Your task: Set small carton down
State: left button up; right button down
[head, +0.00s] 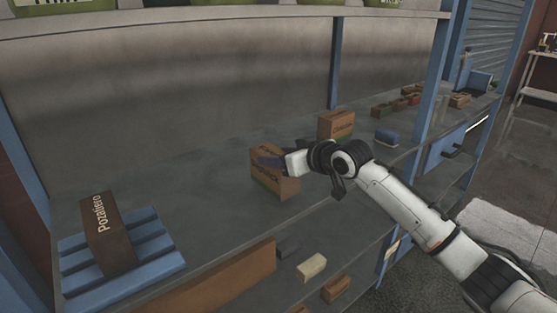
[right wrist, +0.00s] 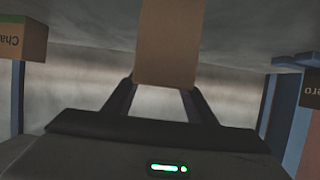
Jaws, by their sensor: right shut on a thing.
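A small brown carton with dark lettering and a green lower edge (head: 264,183) is at the middle of the shelf board (head: 205,200). My right gripper (head: 271,161) reaches in from the right and is shut on the upper part of this carton. In the right wrist view the plain carton side (right wrist: 166,45) stands between the two dark fingers (right wrist: 160,88). The carton looks upright and at or very near the board. I cannot tell whether its bottom touches the board. My left gripper is not in view.
Another carton (head: 336,125) stands behind and to the right. A brown carton (head: 108,233) lies on a blue pallet (head: 165,261) at the left. A blue post (head: 437,85) stands near my arm.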

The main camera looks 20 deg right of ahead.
jog(key=shift+f, duration=0.35)
jog(key=shift+f, duration=0.1)
jog(key=c, duration=0.8)
grip_release()
jog(key=shift+f, duration=0.1)
jog(key=v, duration=1.2)
